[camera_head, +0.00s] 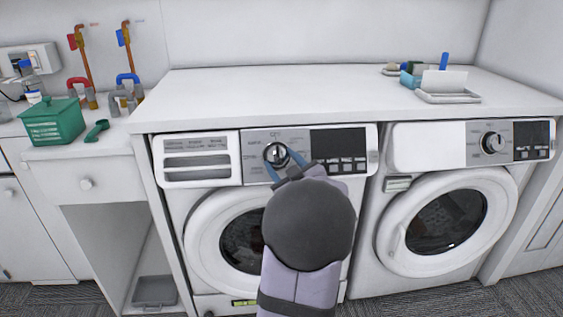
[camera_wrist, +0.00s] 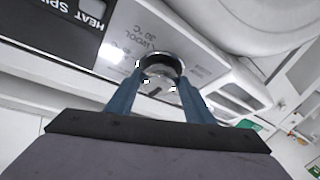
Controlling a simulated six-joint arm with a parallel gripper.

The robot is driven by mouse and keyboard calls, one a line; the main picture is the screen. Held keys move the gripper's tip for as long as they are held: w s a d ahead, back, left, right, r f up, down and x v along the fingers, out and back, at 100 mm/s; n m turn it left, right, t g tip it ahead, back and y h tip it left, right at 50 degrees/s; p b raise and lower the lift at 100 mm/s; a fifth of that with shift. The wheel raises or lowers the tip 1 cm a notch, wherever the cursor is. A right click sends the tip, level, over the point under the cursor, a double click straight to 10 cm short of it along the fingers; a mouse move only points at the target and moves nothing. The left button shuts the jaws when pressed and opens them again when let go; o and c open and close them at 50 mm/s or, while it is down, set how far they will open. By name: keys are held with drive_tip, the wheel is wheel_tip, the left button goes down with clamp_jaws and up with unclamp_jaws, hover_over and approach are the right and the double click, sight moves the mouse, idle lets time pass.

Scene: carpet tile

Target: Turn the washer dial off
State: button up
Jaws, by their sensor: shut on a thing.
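The washer dial (camera_head: 276,153) is a round dark-and-silver knob on the control panel of the left machine (camera_head: 210,230). It also shows in the wrist view (camera_wrist: 161,66), ringed by printed labels, "WOOL 30°C" among them. My gripper (camera_head: 280,160) reaches up to the panel, and its blue fingers (camera_wrist: 159,88) sit on both sides of the dial, shut on it. My arm covers part of the left machine's door and panel. The dial's pointer and the setting it marks cannot be read clearly.
A second machine (camera_head: 450,215) with its own dial (camera_head: 492,143) stands at the right. A white counter (camera_head: 320,95) overhangs both. A tray (camera_head: 448,97) with small items lies on it. A green box (camera_head: 52,122) and scoop (camera_head: 97,131) are at the left.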

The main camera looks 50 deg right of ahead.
drive_tip(key=o, duration=1)
drive_tip(key=shift+o, duration=0.2)
drive_tip(key=shift+s, duration=0.15)
drive_tip(key=v, duration=0.7)
